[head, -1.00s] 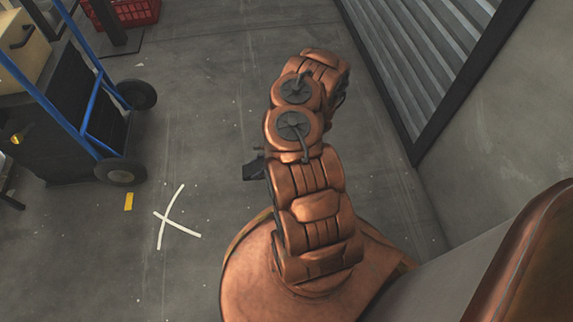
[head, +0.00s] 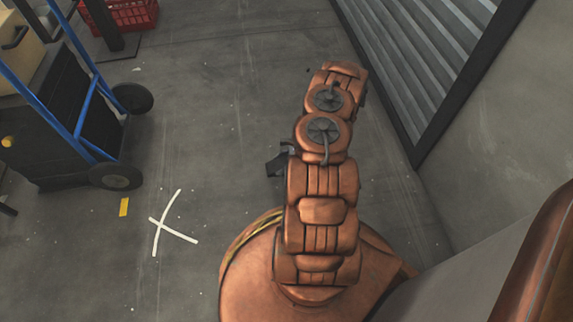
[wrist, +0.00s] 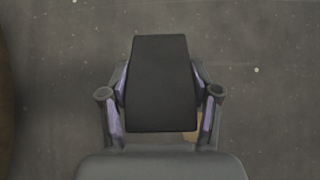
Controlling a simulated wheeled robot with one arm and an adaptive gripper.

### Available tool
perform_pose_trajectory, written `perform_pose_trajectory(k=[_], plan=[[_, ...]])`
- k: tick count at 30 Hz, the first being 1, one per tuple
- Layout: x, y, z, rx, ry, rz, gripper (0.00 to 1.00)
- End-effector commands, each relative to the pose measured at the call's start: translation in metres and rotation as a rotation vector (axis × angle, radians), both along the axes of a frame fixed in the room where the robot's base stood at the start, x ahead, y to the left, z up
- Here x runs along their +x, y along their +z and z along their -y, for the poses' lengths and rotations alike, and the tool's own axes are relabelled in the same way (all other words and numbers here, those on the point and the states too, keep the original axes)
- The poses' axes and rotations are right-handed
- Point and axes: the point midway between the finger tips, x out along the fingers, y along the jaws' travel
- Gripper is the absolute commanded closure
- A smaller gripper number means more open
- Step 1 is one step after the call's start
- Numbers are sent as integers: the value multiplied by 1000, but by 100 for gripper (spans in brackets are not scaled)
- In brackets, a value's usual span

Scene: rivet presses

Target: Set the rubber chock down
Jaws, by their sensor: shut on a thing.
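The rubber chock (wrist: 160,75) is a dark, blocky piece, narrower at its top in the wrist view. My gripper (wrist: 160,98) is shut on it, with one finger against each side. Bare grey floor shows behind the chock; I cannot tell how high above the floor it is. In the head view my arm hides most of the gripper, and only a small dark part (head: 278,163) shows at the arm's left side; I cannot tell whether this is gripper or chock.
A white cross (head: 173,226) and a yellow mark (head: 124,207) are on the floor at the left. A blue hand truck (head: 85,105) with a dark load stands at the upper left, near a red crate (head: 130,14). A corrugated shutter (head: 425,60) is at the right. Floor between is clear.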

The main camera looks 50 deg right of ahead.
Motion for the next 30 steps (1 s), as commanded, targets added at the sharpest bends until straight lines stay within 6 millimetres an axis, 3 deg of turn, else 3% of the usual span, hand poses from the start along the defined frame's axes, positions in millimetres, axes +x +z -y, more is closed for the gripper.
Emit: perform_pose_trajectory(k=[4, 14, 21, 30], plan=[[3, -4, 23, -1, 1, 3, 87], [5, -5, 40, 0, 0, 0, 87], [5, -39, 38, 3, -1, 0, 87], [6, -38, 38, 2, 0, 0, 87]])
